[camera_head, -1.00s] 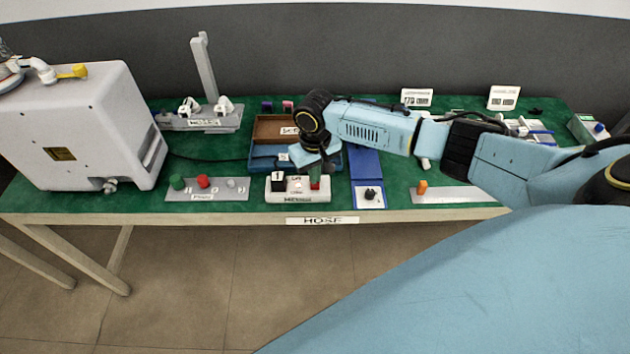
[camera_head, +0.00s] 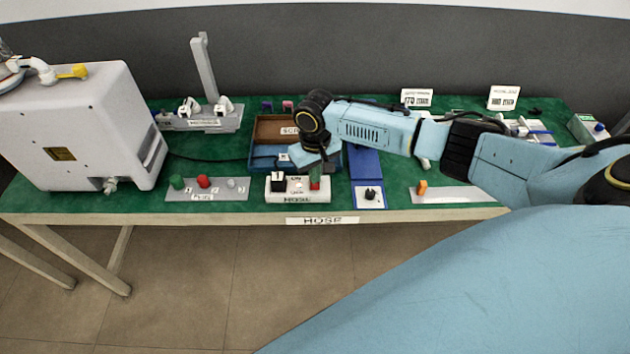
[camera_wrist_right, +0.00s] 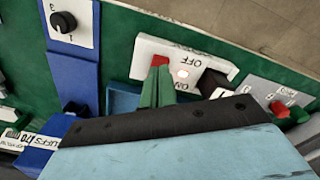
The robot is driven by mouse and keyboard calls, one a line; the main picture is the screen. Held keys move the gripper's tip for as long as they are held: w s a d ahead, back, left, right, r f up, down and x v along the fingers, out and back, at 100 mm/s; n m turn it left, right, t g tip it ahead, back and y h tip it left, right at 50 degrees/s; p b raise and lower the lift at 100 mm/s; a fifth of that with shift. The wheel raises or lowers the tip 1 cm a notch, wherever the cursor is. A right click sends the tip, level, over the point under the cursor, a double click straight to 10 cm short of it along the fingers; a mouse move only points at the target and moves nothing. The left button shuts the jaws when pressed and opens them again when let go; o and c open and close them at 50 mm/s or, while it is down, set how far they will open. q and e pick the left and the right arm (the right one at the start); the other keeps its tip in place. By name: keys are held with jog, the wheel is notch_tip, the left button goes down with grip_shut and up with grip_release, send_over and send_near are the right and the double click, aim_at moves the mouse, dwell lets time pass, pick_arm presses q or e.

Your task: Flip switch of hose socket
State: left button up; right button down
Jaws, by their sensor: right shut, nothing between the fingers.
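The hose socket is a white box (camera_head: 297,195) at the front edge of the table, above the HOSE label. In the right wrist view the white box (camera_wrist_right: 190,62) carries ON and OFF lettering, a small glowing light (camera_wrist_right: 182,73) and a black block (camera_wrist_right: 212,82). A red switch (camera_wrist_right: 160,60) sits at its left end there. My right gripper (camera_wrist_right: 157,77) is shut and empty, its green fingers right at the red switch; I cannot tell whether they touch it. In the head view my right gripper (camera_head: 316,175) is over the box's right end, partly hidden by my wrist. My left gripper is out of view.
A grey panel with green, red and grey knobs (camera_head: 207,194) lies left of the box. A blue panel with a black knob (camera_head: 367,180) is close on the right. A blue tray (camera_head: 263,158) lies behind. A large white machine (camera_head: 80,130) stands at far left.

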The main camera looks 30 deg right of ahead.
aim_at(315, 186)
jog(key=shift+f+b, duration=0.4)
jog(key=shift+f, duration=0.6)
dwell(0.7)
notch_tip(315, 186, up, 7)
jog(key=p, duration=0.8)
jog(key=shift+p, duration=0.3)
jog(key=shift+a, duration=0.1)
